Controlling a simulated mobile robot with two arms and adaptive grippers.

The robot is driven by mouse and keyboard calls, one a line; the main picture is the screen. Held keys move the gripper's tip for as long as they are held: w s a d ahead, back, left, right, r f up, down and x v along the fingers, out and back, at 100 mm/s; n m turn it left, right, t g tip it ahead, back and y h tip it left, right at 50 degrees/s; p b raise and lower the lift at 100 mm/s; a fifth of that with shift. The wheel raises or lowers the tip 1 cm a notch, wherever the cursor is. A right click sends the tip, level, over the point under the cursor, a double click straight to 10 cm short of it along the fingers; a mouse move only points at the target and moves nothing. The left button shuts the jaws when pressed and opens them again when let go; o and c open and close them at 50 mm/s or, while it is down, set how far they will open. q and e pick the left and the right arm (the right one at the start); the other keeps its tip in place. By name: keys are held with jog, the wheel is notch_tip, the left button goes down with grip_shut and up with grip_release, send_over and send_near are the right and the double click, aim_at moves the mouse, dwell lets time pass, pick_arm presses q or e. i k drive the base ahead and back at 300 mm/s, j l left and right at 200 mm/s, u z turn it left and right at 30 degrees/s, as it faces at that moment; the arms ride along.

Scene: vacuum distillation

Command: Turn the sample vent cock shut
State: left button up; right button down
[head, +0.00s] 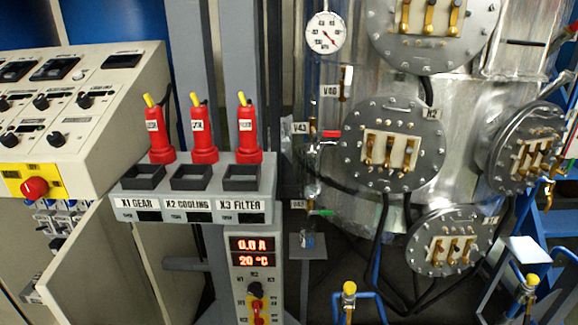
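A clear vertical sample line runs down the middle, left of the metal vessel. On it, a cock with a red handle (331,134) sits beside a tag reading V43 (300,128); the handle points right, roughly level. Lower down is a cock with a green handle (320,212), also roughly level, beside another small tag that is hard to read. Higher up, a brass-coloured fitting (346,82) is by a tag reading V40 (330,91). No label naming the sample vent cock is legible. Neither of my grippers is in view.
A pressure gauge (325,33) tops the line. The metal vessel (365,75) with bolted round flanges (431,115) stands right. Left are three red plugs (161,135) behind empty sockets, a display post (253,255) and a console (70,100). Yellow-topped blue pipework (349,288) stands at the bottom.

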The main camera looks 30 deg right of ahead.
aim_at(349, 73)
jog(key=z, duration=1.25)
